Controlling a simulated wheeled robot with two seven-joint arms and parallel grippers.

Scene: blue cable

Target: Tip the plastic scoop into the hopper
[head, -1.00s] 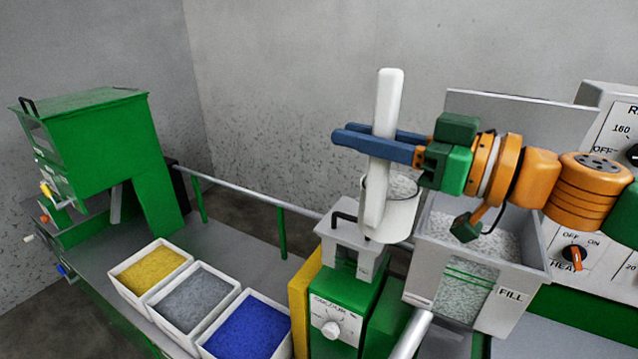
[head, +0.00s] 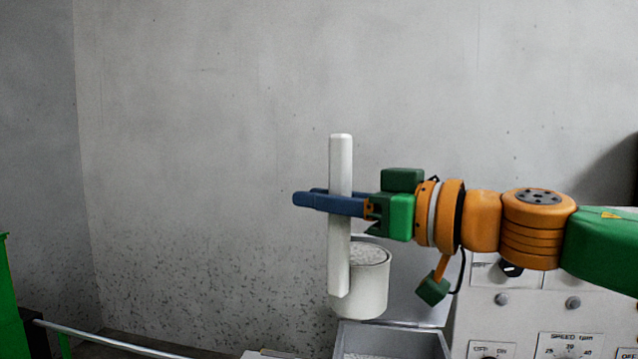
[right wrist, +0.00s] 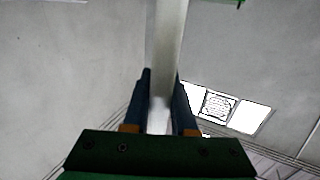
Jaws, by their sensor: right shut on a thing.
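The white plastic scoop (head: 366,296) hangs upright in the head view, with pale granules in its round cup. My right gripper (head: 330,202) is shut on its tall white handle (head: 340,160). The handle also shows between the fingers in the right wrist view (right wrist: 166,50). The hopper (head: 392,342) is a grey open box at the bottom edge of the head view, with pale granules inside. The scoop's cup is above the hopper's left part in the picture and looks level. Most of the hopper is cut off by the frame. My left gripper is not in view.
A grey machine panel (head: 520,322) with knobs and labels stands at the lower right, behind my right arm. A metal rail (head: 110,340) runs along the lower left. A green machine edge (head: 8,300) shows at far left. The wall area around the scoop's upper part is clear.

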